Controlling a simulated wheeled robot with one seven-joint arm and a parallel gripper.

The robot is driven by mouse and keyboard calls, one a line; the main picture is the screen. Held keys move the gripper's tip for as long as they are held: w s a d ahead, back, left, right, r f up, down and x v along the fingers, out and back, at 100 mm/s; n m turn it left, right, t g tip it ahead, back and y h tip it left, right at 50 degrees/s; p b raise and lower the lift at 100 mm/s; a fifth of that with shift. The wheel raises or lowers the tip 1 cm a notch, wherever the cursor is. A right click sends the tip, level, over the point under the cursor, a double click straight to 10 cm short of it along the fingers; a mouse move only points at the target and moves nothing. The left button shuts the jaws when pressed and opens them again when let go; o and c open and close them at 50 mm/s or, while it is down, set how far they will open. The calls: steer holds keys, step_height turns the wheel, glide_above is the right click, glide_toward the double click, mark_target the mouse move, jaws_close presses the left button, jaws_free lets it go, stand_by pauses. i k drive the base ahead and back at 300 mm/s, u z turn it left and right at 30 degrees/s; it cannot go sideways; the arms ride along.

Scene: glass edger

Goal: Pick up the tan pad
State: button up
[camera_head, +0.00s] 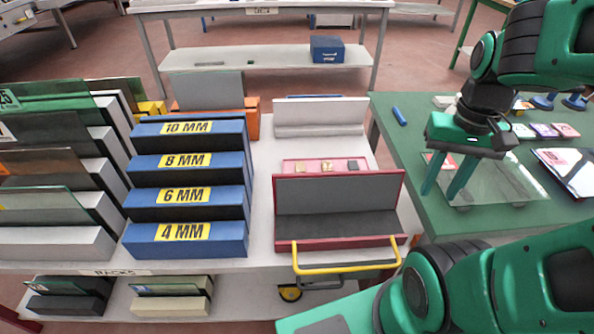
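My gripper (441,192) points down over the left part of the green table (410,150). Its two green fingers are apart with nothing visible between them. A small pale, cream-tan block (445,101) lies behind the gripper near the table's far edge. A small orange-tan item (522,105) lies further right, partly hidden by my arm. I cannot tell for certain which is the tan pad. Small tan-gold pieces (302,167) also sit in the red tray (294,185) on the cart.
A clear glass sheet (505,180) lies on the green table below and right of the gripper. Several coloured pads (565,131) and a white-and-red sheet (570,168) lie further right. A blue cylinder (399,116) lies at the left. Blue labelled racks (190,237) stand on the cart.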

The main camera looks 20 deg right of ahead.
mark_target(299, 167)
steer(key=u, duration=0.05)
steer(key=k, duration=0.5)
steer(key=u, duration=1.55)
steer(key=k, duration=0.7)
steer(key=z, duration=1.4)
steer(key=i, duration=1)
steer(key=u, duration=0.05)
